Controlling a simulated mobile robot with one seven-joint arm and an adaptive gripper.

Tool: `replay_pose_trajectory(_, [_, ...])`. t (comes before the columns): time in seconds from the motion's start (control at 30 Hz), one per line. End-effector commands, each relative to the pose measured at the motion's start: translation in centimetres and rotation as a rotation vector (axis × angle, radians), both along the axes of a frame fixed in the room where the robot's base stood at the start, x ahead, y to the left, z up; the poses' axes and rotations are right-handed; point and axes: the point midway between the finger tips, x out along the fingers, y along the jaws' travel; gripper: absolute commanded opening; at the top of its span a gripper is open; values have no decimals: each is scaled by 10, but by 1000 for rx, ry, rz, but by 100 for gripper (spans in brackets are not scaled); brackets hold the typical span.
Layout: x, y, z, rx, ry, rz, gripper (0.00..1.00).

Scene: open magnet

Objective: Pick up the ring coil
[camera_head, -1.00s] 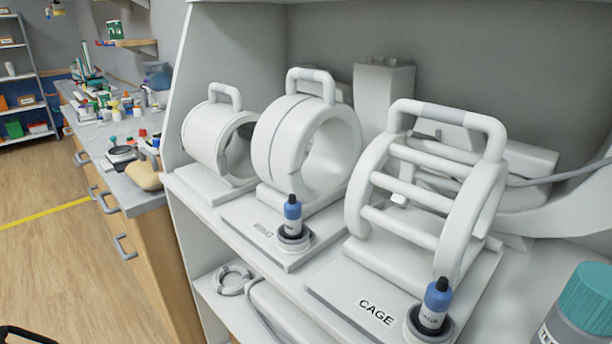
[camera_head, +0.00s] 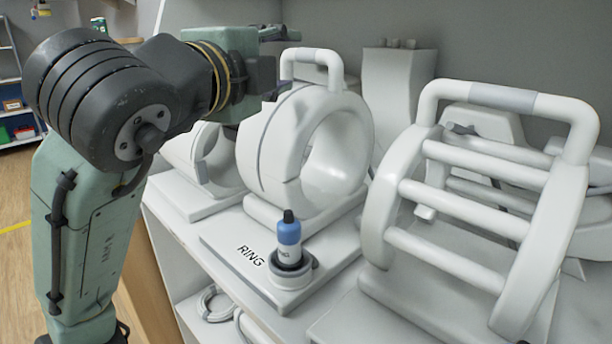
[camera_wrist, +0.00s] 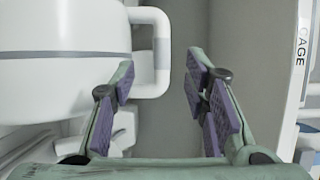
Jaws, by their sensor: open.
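The ring coil (camera_head: 325,148) is a thick white ring with an arched handle (camera_head: 318,62) on top. My gripper (camera_head: 282,60) is open at the left of the handle, partly hidden by my wrist and the coil. In the wrist view, my spread fingers with purple pads (camera_wrist: 160,78) face the handle (camera_wrist: 161,55). Its outer bar appears between the fingertips, with no visible grip. The ring body (camera_wrist: 62,70) fills the left of that view.
The cage coil (camera_head: 470,190) stands close on the right, and its label panel (camera_wrist: 302,45) shows in the wrist view. Another white cylindrical coil (camera_head: 212,160) is on the left, partly behind my arm. A grey back wall (camera_head: 385,25) rises behind the coils.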

Motion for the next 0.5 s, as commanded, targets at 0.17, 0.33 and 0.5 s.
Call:
replay_pose_trajectory(0.17, [28,-12,3,-5,1,-3,42])
replay_pose_trajectory(0.33, [42,-17,2,-6,-2,-2,42])
replay_pose_trajectory(0.5, [59,-23,5,-8,0,-2,42])
